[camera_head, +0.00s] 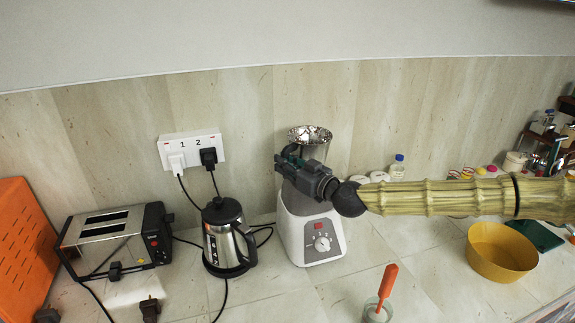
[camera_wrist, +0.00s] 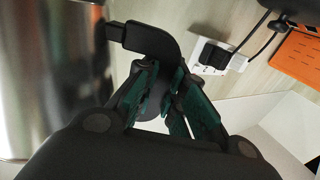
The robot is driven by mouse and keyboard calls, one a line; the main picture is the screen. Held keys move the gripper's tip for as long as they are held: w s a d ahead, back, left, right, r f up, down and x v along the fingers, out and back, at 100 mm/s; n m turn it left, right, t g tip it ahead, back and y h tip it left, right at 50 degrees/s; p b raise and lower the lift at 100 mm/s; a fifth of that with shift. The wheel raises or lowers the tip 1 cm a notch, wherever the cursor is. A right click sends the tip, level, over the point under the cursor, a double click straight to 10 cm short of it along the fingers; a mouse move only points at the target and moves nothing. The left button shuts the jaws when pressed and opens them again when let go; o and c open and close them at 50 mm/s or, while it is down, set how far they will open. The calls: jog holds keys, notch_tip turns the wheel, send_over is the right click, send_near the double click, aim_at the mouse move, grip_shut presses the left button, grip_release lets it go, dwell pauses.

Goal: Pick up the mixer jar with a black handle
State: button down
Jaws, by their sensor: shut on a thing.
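The mixer jar (camera_head: 311,134) is a shiny metal cup above a white mixer base (camera_head: 312,238) with a dial. My gripper (camera_head: 290,162) is at the jar's left side. In the wrist view its green-padded fingers (camera_wrist: 165,92) are shut on the black handle. I cannot tell whether the jar is clear of the base.
A steel kettle (camera_head: 226,240) and a toaster (camera_head: 115,245) stand left of the mixer. A wall socket (camera_head: 192,149) with plugs is behind. A yellow bowl (camera_head: 500,252) and a glass with an orange-handled tool (camera_head: 386,290) are at the right. Cables lie on the counter.

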aim_at(287, 155)
jog(key=shift+r+p, duration=0.35)
jog(key=shift+r, duration=1.5)
jog(key=shift+s+f, duration=0.1)
jog(key=shift+s, duration=0.25)
jog(key=s+d, duration=0.2)
jog(key=s, duration=0.5)
jog(key=s+d+r, duration=0.1)
jog(key=s+d, duration=0.1)
jog(key=s, duration=0.5)
jog(key=shift+s+r, duration=0.25)
jog(key=shift+s, duration=0.05)
jog(key=shift+d, duration=0.15)
